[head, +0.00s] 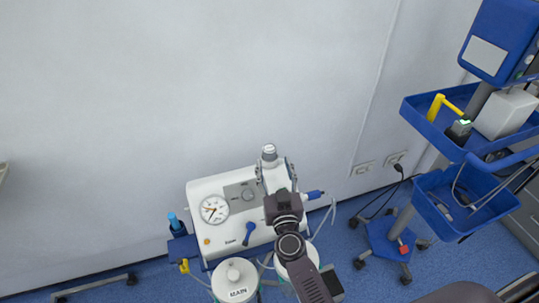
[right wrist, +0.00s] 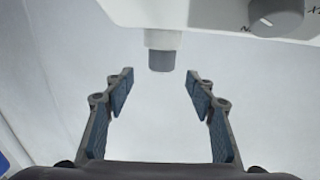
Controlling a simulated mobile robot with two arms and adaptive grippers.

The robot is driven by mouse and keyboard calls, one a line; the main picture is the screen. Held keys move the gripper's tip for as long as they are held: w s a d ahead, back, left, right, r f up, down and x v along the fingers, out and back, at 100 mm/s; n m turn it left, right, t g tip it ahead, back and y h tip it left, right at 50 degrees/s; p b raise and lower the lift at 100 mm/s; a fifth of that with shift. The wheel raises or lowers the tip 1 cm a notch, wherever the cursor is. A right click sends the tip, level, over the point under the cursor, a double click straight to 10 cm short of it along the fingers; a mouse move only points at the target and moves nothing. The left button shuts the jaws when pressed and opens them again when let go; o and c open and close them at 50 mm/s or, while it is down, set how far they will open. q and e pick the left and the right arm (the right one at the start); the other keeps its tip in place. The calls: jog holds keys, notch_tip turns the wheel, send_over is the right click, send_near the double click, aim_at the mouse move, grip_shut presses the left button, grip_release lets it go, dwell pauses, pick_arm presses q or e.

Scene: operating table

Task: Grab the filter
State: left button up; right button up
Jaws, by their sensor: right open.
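A small whitish cylinder with a grey end, which I take to be the filter (head: 269,152), shows at the top of the white suction unit (head: 205,190) in the head view. In the right wrist view the filter (right wrist: 162,54) sticks out from the white housing, in line with the gap between my fingers. My right gripper (head: 276,166) is open, with its fingers pointing toward the filter. In the right wrist view the right gripper (right wrist: 161,82) has nothing between its blue pads, and the fingertips do not touch the filter. My left gripper is out of view.
The unit has a round gauge (head: 214,209), a grey knob (right wrist: 275,14) and a blue lever (head: 249,233). A white-lidded canister marked MAIN (head: 236,279) stands in front. A blue trolley with trays (head: 432,108) is at the right.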

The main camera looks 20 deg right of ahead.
aim_at(270, 148)
jog(key=shift+w+d+r+b, duration=0.1)
jog(key=shift+w+d+b, duration=0.05)
jog(key=shift+w, duration=1.1)
jog(key=shift+w+d+f+b, duration=0.1)
jog(key=shift+w+d, duration=0.05)
jog(key=shift+w, duration=1.15)
jog(key=shift+w+d+r+b, duration=0.1)
jog(key=shift+w+d+b, duration=0.05)
jog(key=shift+w, duration=1.1)
jog(key=shift+r, duration=0.1)
jog(key=shift+c, duration=0.7)
jog(key=c, duration=0.9)
jog(key=shift+r, duration=0.1)
